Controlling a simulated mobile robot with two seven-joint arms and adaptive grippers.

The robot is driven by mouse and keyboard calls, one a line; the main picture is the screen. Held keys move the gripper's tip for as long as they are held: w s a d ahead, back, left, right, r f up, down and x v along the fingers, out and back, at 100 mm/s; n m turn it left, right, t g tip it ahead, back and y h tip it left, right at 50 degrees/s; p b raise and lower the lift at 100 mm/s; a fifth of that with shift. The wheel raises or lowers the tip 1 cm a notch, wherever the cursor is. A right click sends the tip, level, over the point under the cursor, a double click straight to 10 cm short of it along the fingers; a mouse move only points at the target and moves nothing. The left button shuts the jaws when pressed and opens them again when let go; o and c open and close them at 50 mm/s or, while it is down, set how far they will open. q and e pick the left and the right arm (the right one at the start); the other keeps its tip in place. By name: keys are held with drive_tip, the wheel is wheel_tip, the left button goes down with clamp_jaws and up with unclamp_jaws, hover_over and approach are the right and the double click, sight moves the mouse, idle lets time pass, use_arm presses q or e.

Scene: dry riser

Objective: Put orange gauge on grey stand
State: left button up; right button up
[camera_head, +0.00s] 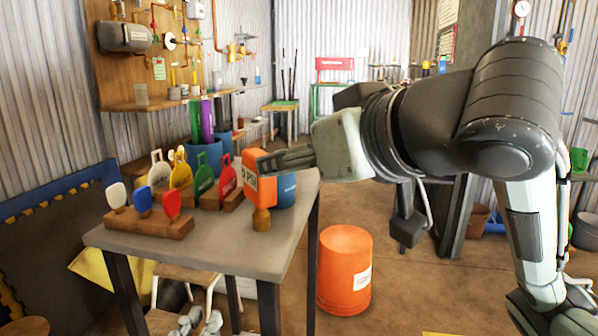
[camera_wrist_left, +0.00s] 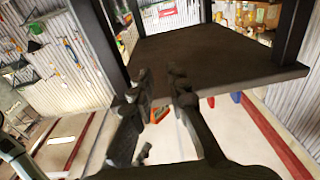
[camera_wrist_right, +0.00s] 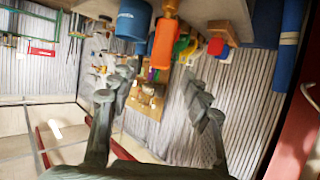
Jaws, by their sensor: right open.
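The orange gauge (camera_head: 261,190), a flat upright piece with dark lettering on a round wooden foot, stands on the grey-topped table near its right front. My right gripper (camera_head: 262,164) reaches in from the right, level with its upper part; I cannot tell whether it touches. In the right wrist view its fingers (camera_wrist_right: 160,100) are apart, with the gauge (camera_wrist_right: 163,45) seen beyond the gap. My left gripper (camera_head: 199,324) is low at the bottom edge, below the tabletop, its fingers apart and empty; it also shows in the left wrist view (camera_wrist_left: 155,95). I cannot pick out a grey stand.
The table (camera_head: 250,262) also holds a wooden block (camera_head: 150,226) with white, blue and red paddles. Yellow, green and red scoop-like pieces and blue containers (camera_head: 205,157) stand behind. An orange bucket (camera_head: 344,270) is on the floor to the right. The front tabletop is clear.

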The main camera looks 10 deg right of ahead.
use_arm(q)
wheel_tip(320, 180, up, 7)
drive_tip(key=s+d+t+h+b, duration=0.1)
drive_tip(key=s+d+t+h, duration=0.1)
drive_tip(key=t, duration=0.1)
drive_tip(key=shift+s+t, duration=0.25)
drive_tip(key=shift+t, duration=0.05)
